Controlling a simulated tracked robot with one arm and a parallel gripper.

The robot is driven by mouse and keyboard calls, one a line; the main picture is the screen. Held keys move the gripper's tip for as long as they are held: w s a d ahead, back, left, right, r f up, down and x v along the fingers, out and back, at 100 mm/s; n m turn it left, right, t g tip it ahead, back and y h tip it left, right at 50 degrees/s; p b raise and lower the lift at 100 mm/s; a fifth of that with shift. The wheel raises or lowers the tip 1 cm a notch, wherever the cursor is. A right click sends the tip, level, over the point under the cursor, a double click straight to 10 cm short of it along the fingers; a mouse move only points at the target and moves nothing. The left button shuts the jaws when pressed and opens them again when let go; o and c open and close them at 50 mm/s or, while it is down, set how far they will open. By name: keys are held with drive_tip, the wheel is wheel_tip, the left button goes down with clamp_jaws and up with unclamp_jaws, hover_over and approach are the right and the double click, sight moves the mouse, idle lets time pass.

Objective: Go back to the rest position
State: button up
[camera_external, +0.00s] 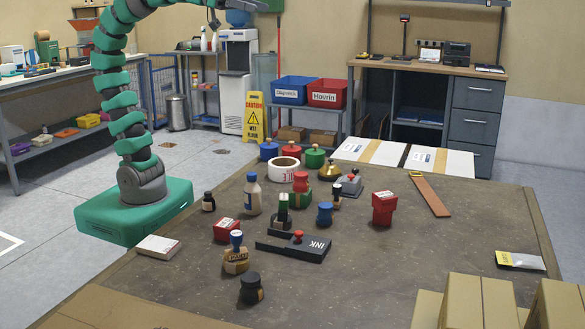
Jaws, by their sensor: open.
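My green segmented arm rises from its base at the left edge of the table and curves over to the right at the top of the view. My gripper (214,20) is near the top edge, high above and apart from everything on the table. It is small in the picture, and nothing shows held in it.
The brown table (370,265) bears stamps, bottles, an ink pad (308,249), a tape roll (284,169) and a brown strip (430,195). Cardboard boxes (480,300) stand front right. A yellow caution sign (254,116) stands behind. The table's right middle is mostly clear.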

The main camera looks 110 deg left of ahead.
drive_tip(key=shift+s+a+r+n+y, duration=0.3)
drive_tip(key=shift+s+r, duration=0.2)
drive_tip(key=shift+r, duration=0.1)
wheel_tip(320, 180, up, 8)
drive_tip(key=p, duration=0.7)
drive_tip(key=shift+f+p, duration=0.25)
drive_tip(key=shift+p, duration=0.05)
